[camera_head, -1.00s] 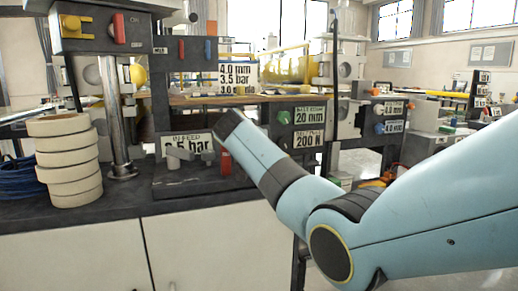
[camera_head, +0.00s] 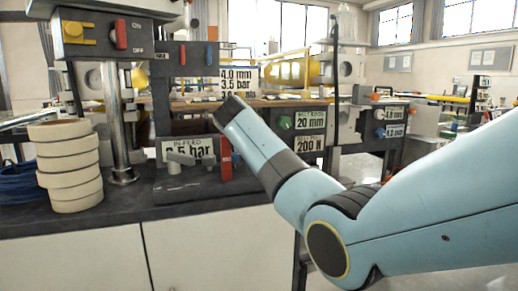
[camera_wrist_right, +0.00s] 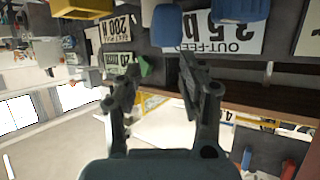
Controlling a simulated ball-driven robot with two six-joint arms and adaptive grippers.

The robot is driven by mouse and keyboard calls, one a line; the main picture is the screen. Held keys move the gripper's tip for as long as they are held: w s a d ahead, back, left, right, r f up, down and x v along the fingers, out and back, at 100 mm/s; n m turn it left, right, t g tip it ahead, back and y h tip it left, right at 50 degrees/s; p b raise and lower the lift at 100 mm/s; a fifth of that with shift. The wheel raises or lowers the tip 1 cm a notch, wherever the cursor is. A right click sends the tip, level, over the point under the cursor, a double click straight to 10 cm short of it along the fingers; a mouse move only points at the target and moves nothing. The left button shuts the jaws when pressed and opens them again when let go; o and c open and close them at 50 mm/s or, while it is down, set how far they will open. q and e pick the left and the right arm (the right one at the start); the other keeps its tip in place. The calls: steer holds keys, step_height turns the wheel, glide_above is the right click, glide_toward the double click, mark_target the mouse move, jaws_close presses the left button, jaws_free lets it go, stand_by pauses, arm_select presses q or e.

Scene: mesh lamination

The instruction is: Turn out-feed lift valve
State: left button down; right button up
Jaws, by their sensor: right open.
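An out-feed label (camera_wrist_right: 212,32) shows upside down in the right wrist view. A blue handle (camera_wrist_right: 166,25) overlaps its edge and another blue handle (camera_wrist_right: 240,9) is beside it; I cannot tell which is the valve's. My right gripper (camera_wrist_right: 157,78) is open, its two fingers apart with nothing between them, close below the first blue handle in that picture. A green knob (camera_wrist_right: 144,67) shows between the fingers, apparently behind them. In the head view my light-blue right arm reaches toward the machine and its fingers are hidden. My left gripper is not in view.
The head view shows a machine bench (camera_head: 215,196) with an in-feed label (camera_head: 190,149), a grey lever (camera_head: 183,160) and a red handle (camera_head: 226,158). A stack of tape rolls (camera_head: 70,172) stands at left. A green knob (camera_head: 285,122) sits beside the belt label.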

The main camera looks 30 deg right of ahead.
step_height(320, 180, up, 6)
steer(key=shift+r, duration=0.1)
stand_by(0.6)
